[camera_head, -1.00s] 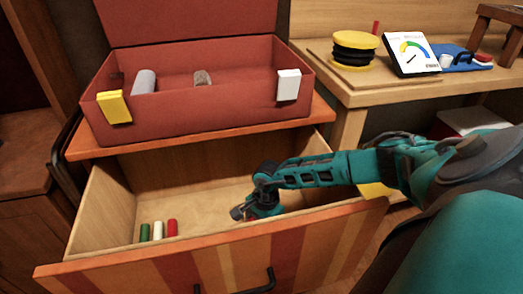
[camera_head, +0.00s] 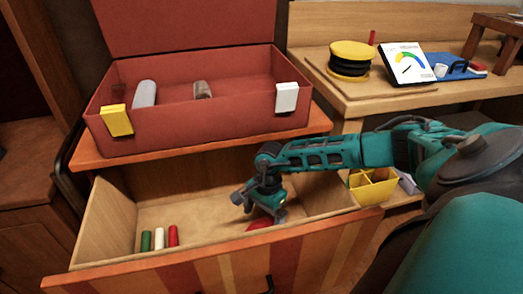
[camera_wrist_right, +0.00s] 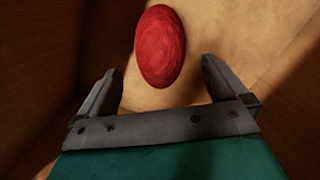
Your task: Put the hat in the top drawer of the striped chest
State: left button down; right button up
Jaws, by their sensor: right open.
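The striped chest's top drawer (camera_head: 200,276) is pulled open, with orange, red and yellow stripes on its front. A red rounded thing, which looks like the hat (camera_head: 260,223), lies on the drawer floor near the front right, partly hidden by my right gripper. In the right wrist view the hat (camera_wrist_right: 160,46) is a red oval on the pale wood, just beyond the open fingers and apart from them. My right gripper (camera_head: 262,208) is inside the drawer space, above the hat, open and empty. My left gripper is not in view.
Green, white and red cylinders (camera_head: 159,239) stand at the drawer's left. An open red case (camera_head: 200,122) sits on the chest top. A yellow divided box (camera_head: 374,186) is right of the drawer. The bench (camera_head: 400,100) behind holds a yellow-black spool and a gauge card.

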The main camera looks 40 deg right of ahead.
jog(key=shift+d+r+p, duration=0.15)
jog(key=shift+r, duration=0.9)
jog(key=shift+d+r+p, duration=0.1)
jog(key=shift+r+p, duration=0.05)
jog(key=shift+r, duration=0.85)
